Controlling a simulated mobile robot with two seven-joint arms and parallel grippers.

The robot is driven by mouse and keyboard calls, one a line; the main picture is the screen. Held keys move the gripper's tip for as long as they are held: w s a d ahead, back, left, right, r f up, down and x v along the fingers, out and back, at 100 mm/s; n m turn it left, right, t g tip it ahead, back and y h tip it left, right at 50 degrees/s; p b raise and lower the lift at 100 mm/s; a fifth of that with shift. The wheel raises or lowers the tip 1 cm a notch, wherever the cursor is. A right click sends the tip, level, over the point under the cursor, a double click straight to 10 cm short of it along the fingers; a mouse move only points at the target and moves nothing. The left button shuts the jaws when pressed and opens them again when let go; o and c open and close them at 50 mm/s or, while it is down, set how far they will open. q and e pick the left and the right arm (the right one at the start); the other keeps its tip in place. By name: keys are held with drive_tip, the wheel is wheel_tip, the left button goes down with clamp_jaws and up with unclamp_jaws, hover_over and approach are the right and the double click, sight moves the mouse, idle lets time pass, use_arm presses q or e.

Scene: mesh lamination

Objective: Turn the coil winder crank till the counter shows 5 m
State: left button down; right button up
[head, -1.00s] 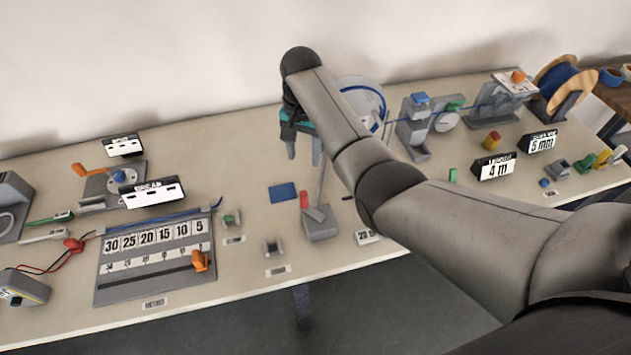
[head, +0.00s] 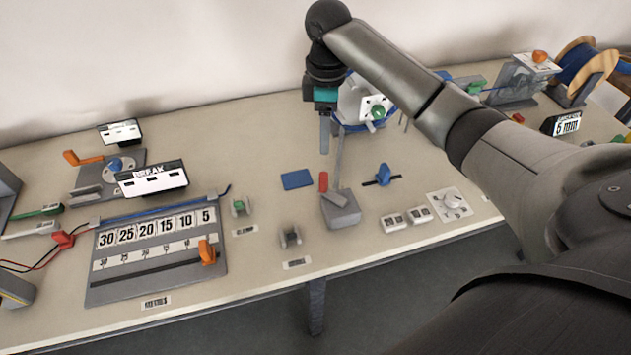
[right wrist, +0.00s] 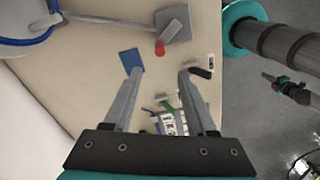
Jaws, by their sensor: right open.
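The coil winder (head: 352,103) stands at the back of the table, a pale disc with a blue rim and a green knob (head: 377,112). My forearm hides part of it. Its blue rim also shows in the right wrist view (right wrist: 22,42). My right gripper (head: 325,145) points down just left of the winder, apart from the knob. In the right wrist view its two fingers (right wrist: 155,82) are spread with nothing between them. The counter reading in metres is hidden behind my right arm now. My left gripper is not in view.
A grey number board (head: 155,250) is at left. A "5 mm" display (head: 567,124) stands at right.

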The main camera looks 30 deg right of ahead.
sight(324, 171)
wheel_tip(324, 171, down, 15)
drive_tip(key=shift+r+b, duration=0.2)
drive_tip(key=shift+b, duration=0.6)
clamp_jaws()
